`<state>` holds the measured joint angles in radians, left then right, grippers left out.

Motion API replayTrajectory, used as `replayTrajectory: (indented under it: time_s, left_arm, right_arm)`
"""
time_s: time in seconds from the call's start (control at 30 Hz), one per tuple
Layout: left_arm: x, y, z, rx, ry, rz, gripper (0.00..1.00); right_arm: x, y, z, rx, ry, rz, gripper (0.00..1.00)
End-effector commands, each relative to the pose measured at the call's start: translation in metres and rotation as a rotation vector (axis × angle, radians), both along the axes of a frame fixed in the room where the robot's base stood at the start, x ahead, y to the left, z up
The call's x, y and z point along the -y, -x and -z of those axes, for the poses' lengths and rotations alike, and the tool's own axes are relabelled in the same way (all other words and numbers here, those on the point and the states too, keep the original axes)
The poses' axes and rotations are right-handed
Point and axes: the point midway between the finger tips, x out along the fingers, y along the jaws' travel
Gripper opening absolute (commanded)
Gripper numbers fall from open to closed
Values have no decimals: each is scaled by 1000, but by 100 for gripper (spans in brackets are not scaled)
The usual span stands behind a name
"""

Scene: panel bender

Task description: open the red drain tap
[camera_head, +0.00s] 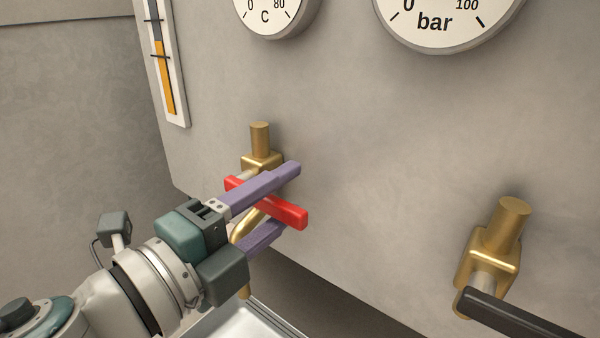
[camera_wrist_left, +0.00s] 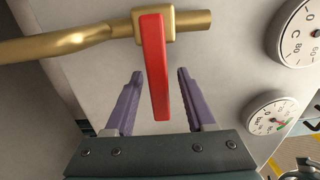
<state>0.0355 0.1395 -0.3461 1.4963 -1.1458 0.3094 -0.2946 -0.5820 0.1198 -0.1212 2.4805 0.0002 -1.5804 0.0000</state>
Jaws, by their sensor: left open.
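The red drain tap has a brass body (camera_head: 261,160) on the grey panel and a red lever handle (camera_head: 285,211). In the head view the lever slants down to the right across my left gripper (camera_head: 291,198). In the left wrist view the red lever (camera_wrist_left: 155,75) lies between the two purple fingers of the left gripper (camera_wrist_left: 158,74), with a gap on each side. The fingers are open and do not visibly touch it. The tap's brass pipe (camera_wrist_left: 60,45) curves away to the left in the wrist view. My right gripper is in neither view.
A second brass tap (camera_head: 490,262) with a black lever (camera_head: 525,318) is at the lower right. A temperature gauge (camera_head: 270,14), a bar gauge (camera_head: 440,25) and a level gauge (camera_head: 163,70) are above. A metal tray (camera_head: 235,322) is below.

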Motion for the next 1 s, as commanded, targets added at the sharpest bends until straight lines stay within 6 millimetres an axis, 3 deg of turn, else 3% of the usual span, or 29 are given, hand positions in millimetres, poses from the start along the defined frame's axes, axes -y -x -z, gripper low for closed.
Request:
replayTrajectory:
  time_s: [0.2, 0.47, 0.9, 1.0]
  left_arm:
    - [12, -16, 1, 0, 0, 0, 55]
    - [12, -17, 0, -1, -1, -1, 55]
    - [12, -17, 0, -1, -1, -1, 7]
    - [12, -17, 0, -1, -1, -1, 0]
  right_arm:
    - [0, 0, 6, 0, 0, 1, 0]
    - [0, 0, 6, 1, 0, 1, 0]
    - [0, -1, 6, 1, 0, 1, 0]
    - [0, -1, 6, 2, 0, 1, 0]
